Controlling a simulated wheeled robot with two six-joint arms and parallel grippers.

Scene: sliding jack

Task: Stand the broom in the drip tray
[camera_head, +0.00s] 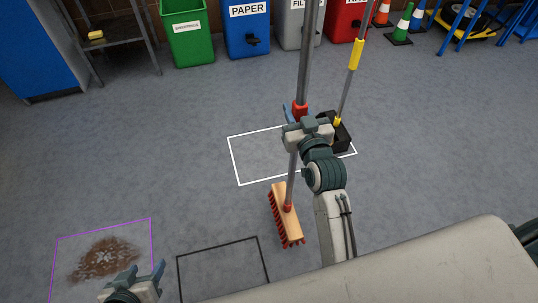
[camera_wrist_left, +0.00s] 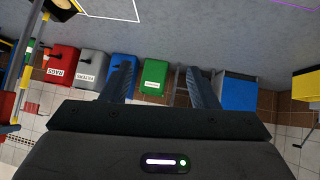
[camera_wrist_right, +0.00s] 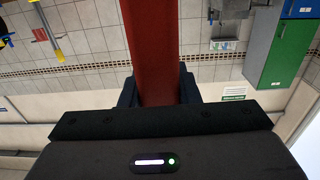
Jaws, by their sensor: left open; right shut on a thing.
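The broom has a grey handle with a red grip (camera_head: 300,110) and a wooden head (camera_head: 286,212) with red bristles. My right gripper (camera_head: 300,120) is shut on the red grip; this red part (camera_wrist_right: 150,50) fills the middle of the right wrist view. The broom is near upright, head down; I cannot tell whether the bristles touch the floor. The black tray (camera_head: 343,136), which looks like the drip tray, is right of my right gripper, partly hidden by it. A yellow-gripped pole (camera_head: 354,56) stands in it. My left gripper (camera_wrist_left: 160,85) is open and empty, low at left.
A white outline (camera_head: 238,168) surrounds the tray area. A purple outline (camera_head: 58,262) holds a brown dirt patch (camera_head: 104,258). A black outline (camera_head: 217,248) is empty. Green (camera_head: 188,40) and blue (camera_head: 247,35) bins stand at the back. The floor at left centre is clear.

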